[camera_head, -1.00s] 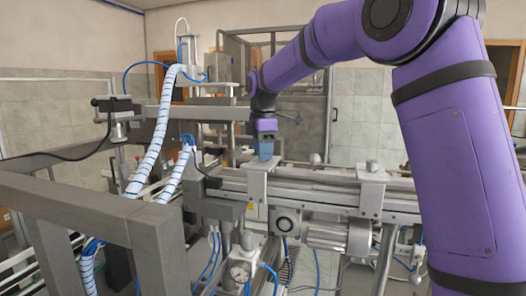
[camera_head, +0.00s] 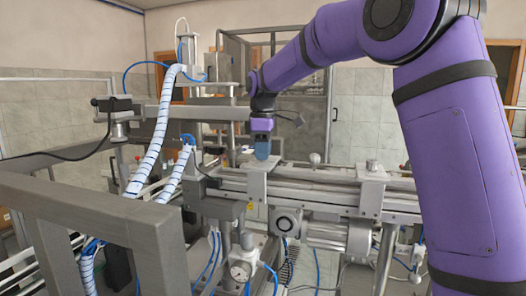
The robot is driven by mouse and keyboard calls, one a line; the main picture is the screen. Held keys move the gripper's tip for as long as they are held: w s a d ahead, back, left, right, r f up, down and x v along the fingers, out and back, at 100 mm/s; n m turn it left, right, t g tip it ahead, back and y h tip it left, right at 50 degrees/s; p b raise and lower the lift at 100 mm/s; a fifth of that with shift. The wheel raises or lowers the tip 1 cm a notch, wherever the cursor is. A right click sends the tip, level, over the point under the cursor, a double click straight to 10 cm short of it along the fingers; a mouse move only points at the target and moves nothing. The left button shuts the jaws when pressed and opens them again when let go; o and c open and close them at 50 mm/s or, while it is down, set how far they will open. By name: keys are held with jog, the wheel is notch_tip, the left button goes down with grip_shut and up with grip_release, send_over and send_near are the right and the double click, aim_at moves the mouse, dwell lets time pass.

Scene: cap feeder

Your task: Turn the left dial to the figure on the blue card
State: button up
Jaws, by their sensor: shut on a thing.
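My gripper (camera_head: 262,154) points straight down at the top of the left metal bracket (camera_head: 257,180) on the conveyor rail. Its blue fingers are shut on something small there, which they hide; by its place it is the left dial. A similar small grey knob (camera_head: 372,165) stands on the right bracket, apart from the gripper. No figure or pointer on either can be read. I cannot make out a blue card in this view.
The long metal rail (camera_head: 315,190) runs left to right under my gripper. A grey frame (camera_head: 100,215) and striped hoses (camera_head: 155,135) stand at the near left. The space right of the gripper above the rail is fairly clear.

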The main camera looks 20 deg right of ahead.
jog(key=m, duration=0.4)
jog(key=shift+m, duration=0.3)
jog(key=m, duration=0.4)
jog(key=shift+m, duration=0.3)
jog(key=m, duration=0.4)
jog(key=shift+r+m, duration=0.1)
jog(key=shift+m, duration=2.3)
jog(key=o, duration=0.9)
